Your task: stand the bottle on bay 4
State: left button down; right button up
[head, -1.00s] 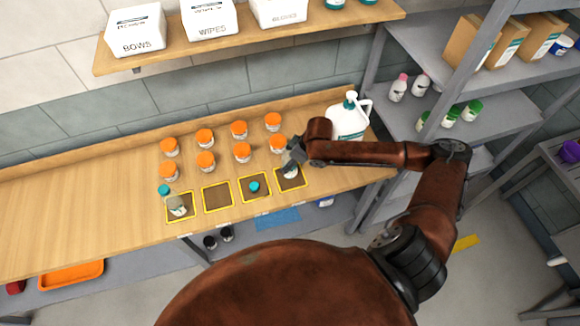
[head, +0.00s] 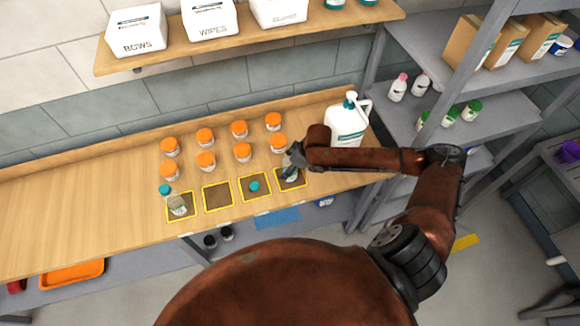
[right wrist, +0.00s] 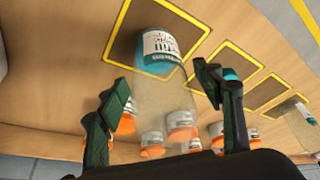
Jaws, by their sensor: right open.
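A clear bottle with a white and teal label (right wrist: 163,42) is inside the rightmost yellow-outlined bay (head: 303,184), and looks upright there. My right gripper (head: 290,170) is at that bay. In the right wrist view its fingers (right wrist: 165,82) are apart, one on each side of the bottle. I cannot tell whether they touch it. The arm partly hides the bottle in the head view. The bay to its left (head: 246,195) has a small teal-topped item (head: 254,186). The bay after that (head: 217,196) is empty. My left gripper is not in view.
Several orange-lidded jars (head: 206,161) stand in two rows behind the bays. A large white pump jug (head: 347,124) stands close behind my right forearm. The counter's left part (head: 80,210) is clear.

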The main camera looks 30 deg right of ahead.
jog(key=shift+r, duration=0.1)
jog(key=v, duration=1.2)
